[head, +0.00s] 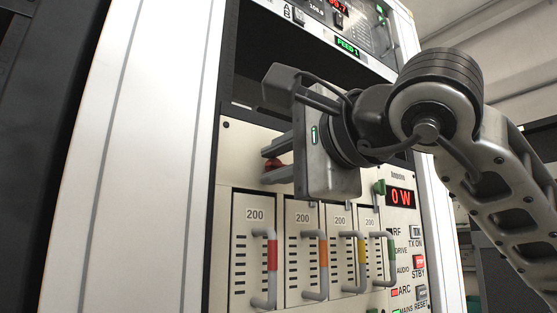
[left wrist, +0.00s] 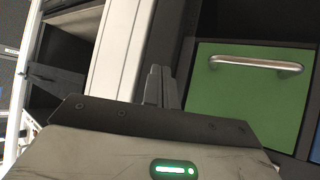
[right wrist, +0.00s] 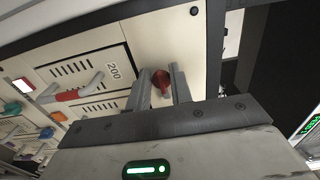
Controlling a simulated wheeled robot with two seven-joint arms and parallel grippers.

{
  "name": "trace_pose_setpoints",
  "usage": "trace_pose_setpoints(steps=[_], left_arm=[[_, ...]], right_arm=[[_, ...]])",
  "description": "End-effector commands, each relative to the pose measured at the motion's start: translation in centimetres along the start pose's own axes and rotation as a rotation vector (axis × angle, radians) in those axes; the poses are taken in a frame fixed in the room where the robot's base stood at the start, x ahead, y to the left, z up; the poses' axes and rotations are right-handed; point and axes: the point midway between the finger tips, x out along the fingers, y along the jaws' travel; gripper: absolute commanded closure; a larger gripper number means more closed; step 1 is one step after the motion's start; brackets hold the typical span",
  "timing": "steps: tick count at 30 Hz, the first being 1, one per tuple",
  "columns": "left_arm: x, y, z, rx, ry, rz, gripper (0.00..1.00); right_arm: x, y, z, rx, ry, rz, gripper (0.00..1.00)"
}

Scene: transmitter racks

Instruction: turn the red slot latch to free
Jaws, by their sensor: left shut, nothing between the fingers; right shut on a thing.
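The red slot latch (head: 273,164) is a small red knob on the cream panel above the leftmost slot, the one with the red-banded handle (head: 272,255). My right gripper (head: 274,166) reaches it from the right, its fingers on either side of the knob. In the right wrist view the red latch (right wrist: 161,82) sits between the two fingertips (right wrist: 162,88), and the gripper is shut on it. The fingers hide part of the knob. My left gripper is out of the head view; in the left wrist view its fingers (left wrist: 160,85) are together and empty.
Other slots with orange (head: 323,253), yellow (head: 361,250) and green (head: 391,247) banded handles stand to the right. A green knob (head: 379,187) sits beside the 0 W display (head: 400,197). A green drawer front (left wrist: 250,95) with a metal handle is near my left gripper.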

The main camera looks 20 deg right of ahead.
Motion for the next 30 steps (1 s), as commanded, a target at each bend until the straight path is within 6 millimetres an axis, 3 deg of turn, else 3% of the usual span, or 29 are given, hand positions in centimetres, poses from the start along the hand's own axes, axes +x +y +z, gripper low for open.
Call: trace_pose_setpoints(steps=[13,14,15,16,25,30], left_arm=[[0.0,0.0,0.0,0.000,0.000,-0.001,1.00],[0.0,0.0,0.0,0.000,0.000,-0.001,1.00],[0.0,0.0,0.0,0.000,0.000,-0.001,1.00],[0.0,-0.1,0.0,0.000,-0.001,-0.001,1.00],[0.1,-0.1,0.1,0.000,-0.001,-0.001,1.00],[0.5,-0.1,0.6,0.000,-0.002,-0.001,1.00]], right_arm=[[0.0,0.0,0.1,-0.012,-0.001,-0.001,1.00],[0.0,0.0,0.1,-0.012,-0.001,-0.001,0.73],[0.0,0.0,0.1,-0.012,-0.001,-0.001,0.62],[0.0,0.0,0.1,-0.012,-0.001,-0.001,0.57],[-0.1,0.0,0.0,-0.010,-0.001,-0.001,0.57],[-1.9,0.1,0.1,-0.011,0.000,-0.004,0.57]])
